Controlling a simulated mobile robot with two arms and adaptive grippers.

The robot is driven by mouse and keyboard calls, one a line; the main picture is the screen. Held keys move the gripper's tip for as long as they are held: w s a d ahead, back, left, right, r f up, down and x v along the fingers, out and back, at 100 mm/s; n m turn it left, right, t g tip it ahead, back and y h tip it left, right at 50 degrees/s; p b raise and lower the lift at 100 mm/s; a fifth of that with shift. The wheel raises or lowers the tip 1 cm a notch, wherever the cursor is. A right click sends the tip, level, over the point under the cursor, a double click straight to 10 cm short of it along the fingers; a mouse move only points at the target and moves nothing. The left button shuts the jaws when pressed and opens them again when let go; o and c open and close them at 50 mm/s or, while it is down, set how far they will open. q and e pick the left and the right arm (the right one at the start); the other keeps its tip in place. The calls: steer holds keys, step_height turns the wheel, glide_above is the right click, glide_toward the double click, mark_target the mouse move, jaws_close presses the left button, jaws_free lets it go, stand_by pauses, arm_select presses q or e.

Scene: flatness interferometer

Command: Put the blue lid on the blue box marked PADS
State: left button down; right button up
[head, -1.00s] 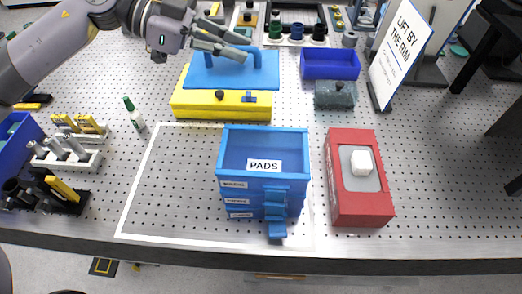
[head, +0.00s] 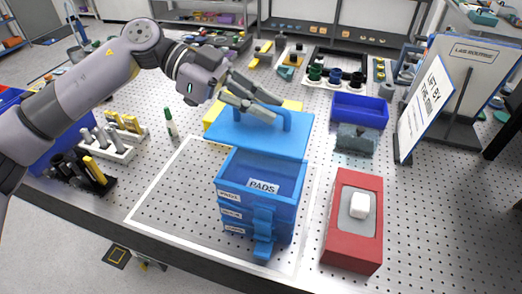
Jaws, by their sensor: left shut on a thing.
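The blue lid (head: 240,132) is a flat blue plate with a raised handle bar on top. My left gripper (head: 278,110) is shut on that handle, and the lid hangs behind and slightly above the box. The blue box marked PADS (head: 229,169) stands open at the top in the middle of the bench, inside a white outline. Its inside looks empty apart from the white PADS label. Smaller labels and a blue latch show on its front. The lid's near edge appears close to the box's back rim; I cannot tell whether they touch. My right gripper is not in view.
A red block (head: 341,238) with a grey inset and white cube stands right of the box. A yellow block (head: 213,112) is partly hidden behind the lid. A blue bin (head: 361,112) and a sign (head: 425,108) stand at the back right. Bench left of the box is clear.

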mark_target(250, 126)
arm_select(q)
step_height(250, 126, down, 6)
steer(key=shift+s+d+r+p, duration=0.15)
steer(key=shift+r+p, duration=0.1)
steer(key=shift+p, duration=0.2)
steer(key=shift+f+p, duration=0.5)
steer(key=shift+f, duration=2.25)
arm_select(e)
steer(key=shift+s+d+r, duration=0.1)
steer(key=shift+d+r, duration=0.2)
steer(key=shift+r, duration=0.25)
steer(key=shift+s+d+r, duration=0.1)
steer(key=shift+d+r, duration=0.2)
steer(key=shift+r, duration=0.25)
arm_select(q)
steer(key=shift+f, duration=0.1)
steer(key=c, duration=1.7)
jaws_free()
steer(key=shift+o, duration=0.2)
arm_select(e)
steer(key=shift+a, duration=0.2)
